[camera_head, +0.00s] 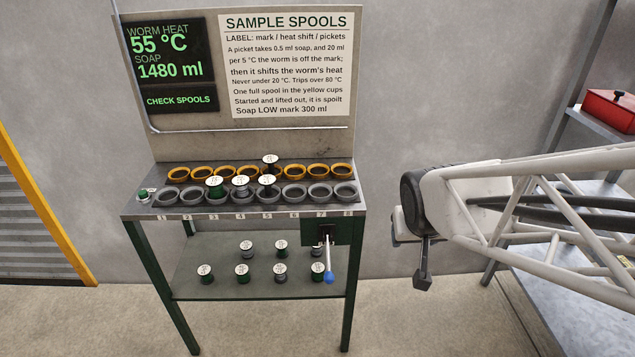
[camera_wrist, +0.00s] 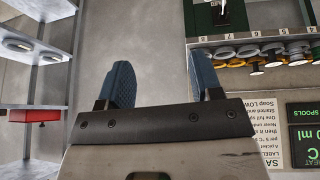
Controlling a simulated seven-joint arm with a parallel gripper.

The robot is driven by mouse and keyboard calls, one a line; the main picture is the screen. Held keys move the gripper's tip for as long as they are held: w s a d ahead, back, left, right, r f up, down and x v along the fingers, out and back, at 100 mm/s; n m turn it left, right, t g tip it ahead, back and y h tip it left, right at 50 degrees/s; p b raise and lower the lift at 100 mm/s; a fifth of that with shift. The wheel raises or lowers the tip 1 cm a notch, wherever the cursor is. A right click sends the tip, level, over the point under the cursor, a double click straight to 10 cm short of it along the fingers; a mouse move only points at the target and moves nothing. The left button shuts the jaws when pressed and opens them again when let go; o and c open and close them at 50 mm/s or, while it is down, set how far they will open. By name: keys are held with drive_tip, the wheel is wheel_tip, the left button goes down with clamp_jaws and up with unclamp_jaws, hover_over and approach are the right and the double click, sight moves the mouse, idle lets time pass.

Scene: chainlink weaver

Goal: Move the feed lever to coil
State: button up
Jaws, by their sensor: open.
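The feed lever is a thin pale rod with a blue knob (camera_head: 328,277). It hangs downward from a dark green box (camera_head: 318,232) at the bench's front right corner. In the wrist view, which looks inverted, the green box (camera_wrist: 205,18) and part of the lever (camera_wrist: 222,8) show at the top edge, right of my fingers. My gripper (camera_wrist: 158,65) has blue fingers spread apart with nothing between them. In the head view my arm's end is right of the bench, apart from the lever; its fingers are not clear there. No "coil" marking is readable.
The bench (camera_head: 140,208) has yellow cups behind and numbered grey cups in front, some holding spools. Several spools stand on its lower shelf (camera_head: 210,290). The sign board (camera_head: 290,65) rises behind. A red box (camera_head: 610,110) sits on shelving at right. The floor in front is clear.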

drive_tip(key=w+a+f+n+t+y, duration=0.1)
drive_tip(key=w+a+f+t+y, duration=0.15)
drive_tip(key=w+f, duration=0.6)
drive_tip(key=w+a+f+t+y, duration=0.1)
drive_tip(key=w+f+t, duration=0.2)
drive_tip(key=w+f, duration=0.55)
drive_tip(key=m+t+y, duration=0.1)
drive_tip(key=t+y, duration=0.2)
drive_tip(key=y, duration=0.6)
approach(329, 268)
drive_tip(key=x, duration=0.2)
drive_tip(key=shift+w+a+f, duration=0.1)
drive_tip(key=shift+w+f, duration=0.1)
drive_tip(key=shift+f, duration=0.2)
drive_tip(key=shift+x, duration=3.9)
clamp_jaws()
